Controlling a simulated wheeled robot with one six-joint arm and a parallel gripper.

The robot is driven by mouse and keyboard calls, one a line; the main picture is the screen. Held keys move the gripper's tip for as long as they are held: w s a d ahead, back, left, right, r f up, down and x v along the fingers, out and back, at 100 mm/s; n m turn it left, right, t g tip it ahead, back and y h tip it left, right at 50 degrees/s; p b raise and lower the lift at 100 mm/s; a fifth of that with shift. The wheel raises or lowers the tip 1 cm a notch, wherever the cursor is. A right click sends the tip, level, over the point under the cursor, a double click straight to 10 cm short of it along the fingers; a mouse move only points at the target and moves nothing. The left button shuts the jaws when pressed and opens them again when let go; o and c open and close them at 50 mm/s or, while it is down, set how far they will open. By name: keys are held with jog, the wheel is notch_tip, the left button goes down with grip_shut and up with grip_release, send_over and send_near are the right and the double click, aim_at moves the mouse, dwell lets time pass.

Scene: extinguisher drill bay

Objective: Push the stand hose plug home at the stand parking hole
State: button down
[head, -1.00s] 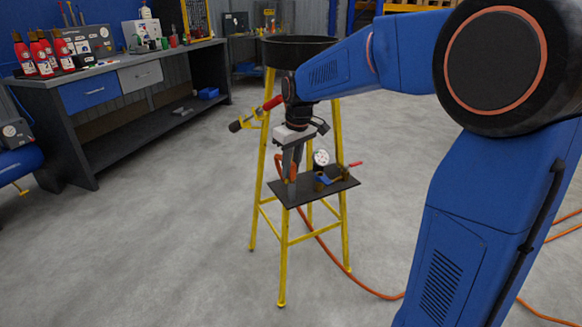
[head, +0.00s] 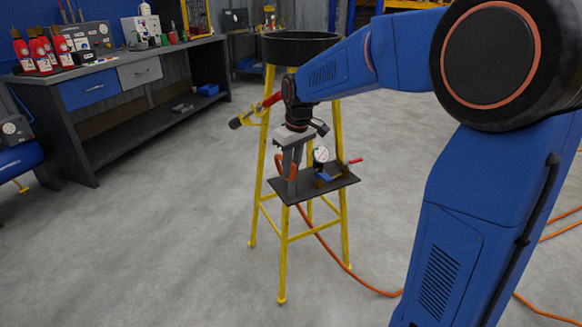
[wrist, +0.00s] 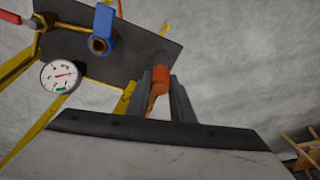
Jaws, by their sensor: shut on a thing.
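The stand is a yellow-legged frame carrying a black plate (head: 325,191) under a dark round pan. My gripper (head: 291,180) points down over the left part of the plate in the head view. In the wrist view my gripper (wrist: 160,88) is shut on the orange-red stand hose plug (wrist: 159,80), which shows between the fingers. The parking hole is hidden from both views, so I cannot tell how deep the plug sits.
A round gauge (head: 321,154) and a blue-handled brass valve (wrist: 104,30) are close to my gripper on the plate. A red-and-yellow tool (head: 262,108) shows behind my wrist. A workbench (head: 120,85) stands at the left. The orange hose trails over the open floor.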

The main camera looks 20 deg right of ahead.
jog(key=c, duration=1.5)
grip_release()
jog(key=shift+o, duration=0.2)
notch_tip(320, 180, up, 16)
jog(key=s+d, duration=0.1)
jog(key=s, duration=0.1)
jog(key=s+d+f+m+t, duration=0.1)
jog(key=s+d+f, duration=0.1)
jog(key=s, duration=0.7)
jog(key=s+d+f+m+t, duration=0.1)
jog(key=s+d+f+m, duration=0.15)
jog(key=s, duration=0.65)
jog(key=s+d+f+m+t, duration=0.1)
jog(key=s+f, duration=1)
jog(key=s, duration=0.2)
jog(key=shift+s+d+f+m+h, duration=0.25)
jog(key=shift+f+m+h, duration=0.05)
jog(key=shift+m+h, duration=0.1)
